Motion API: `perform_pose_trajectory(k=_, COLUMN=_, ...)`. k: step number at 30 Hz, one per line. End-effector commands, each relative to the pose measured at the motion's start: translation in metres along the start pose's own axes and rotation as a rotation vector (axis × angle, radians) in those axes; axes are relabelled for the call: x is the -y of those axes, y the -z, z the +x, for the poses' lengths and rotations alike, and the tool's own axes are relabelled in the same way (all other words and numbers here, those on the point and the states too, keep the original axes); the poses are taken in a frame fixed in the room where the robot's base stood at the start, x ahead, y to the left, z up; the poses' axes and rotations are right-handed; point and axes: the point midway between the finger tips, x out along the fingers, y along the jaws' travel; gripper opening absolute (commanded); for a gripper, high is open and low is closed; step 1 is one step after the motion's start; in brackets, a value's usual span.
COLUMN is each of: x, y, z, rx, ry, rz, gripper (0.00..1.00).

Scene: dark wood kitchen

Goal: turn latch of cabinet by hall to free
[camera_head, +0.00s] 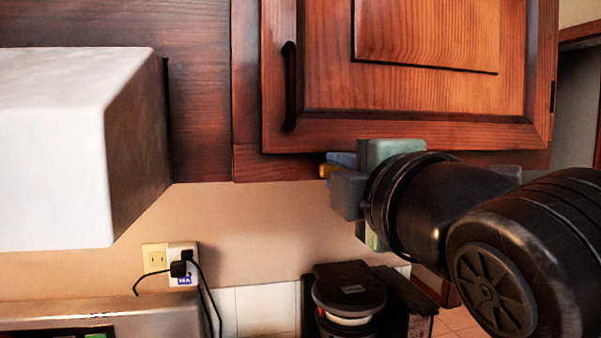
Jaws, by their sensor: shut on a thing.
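The wooden wall cabinet (420,95) fills the upper right, its door (330,125) closed with a dark vertical handle at the left.
A white range hood (60,150) juts out at the left. Below are a wall outlet (170,257) with black plugs and cords, a steel appliance (110,312), and a dark coffee maker (348,295). A doorway opens at the far right.

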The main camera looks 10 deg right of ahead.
Motion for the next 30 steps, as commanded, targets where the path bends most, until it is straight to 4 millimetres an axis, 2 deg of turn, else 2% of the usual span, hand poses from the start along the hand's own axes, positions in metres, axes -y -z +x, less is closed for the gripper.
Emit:
perform_pose_trajectory(k=2, x=0.0, y=0.0, z=0.0, rx=-0.001, ry=0.001, rz=-0.003, gripper=0.0)
perform_pose_trajectory(k=3, x=0.0, y=0.0, z=0.0, rx=-0.001, ry=0.001, rz=-0.003, gripper=0.23)
perform_pose_trajectory(k=8, x=0.001, y=0.0, z=0.0, rx=0.0, ry=0.001, rz=-0.001, gripper=0.51)
perform_pose_trajectory(k=17, x=0.0, y=0.0, z=-0.001, rx=0.0, ry=0.0, rz=0.0, gripper=0.51)
perform_pose_trajectory(k=20, x=0.0, y=0.0, z=-0.007, rx=0.0, ry=-0.001, rz=0.001, gripper=0.51)
perform_pose_trajectory(k=23, x=0.001, y=-0.001, z=-0.021, rx=0.003, ry=-0.003, rz=-0.001, gripper=0.51)
perform_pose_trajectory(k=30, x=0.0, y=-0.001, z=-0.075, rx=0.004, ry=-0.004, rz=-0.003, gripper=0.51)
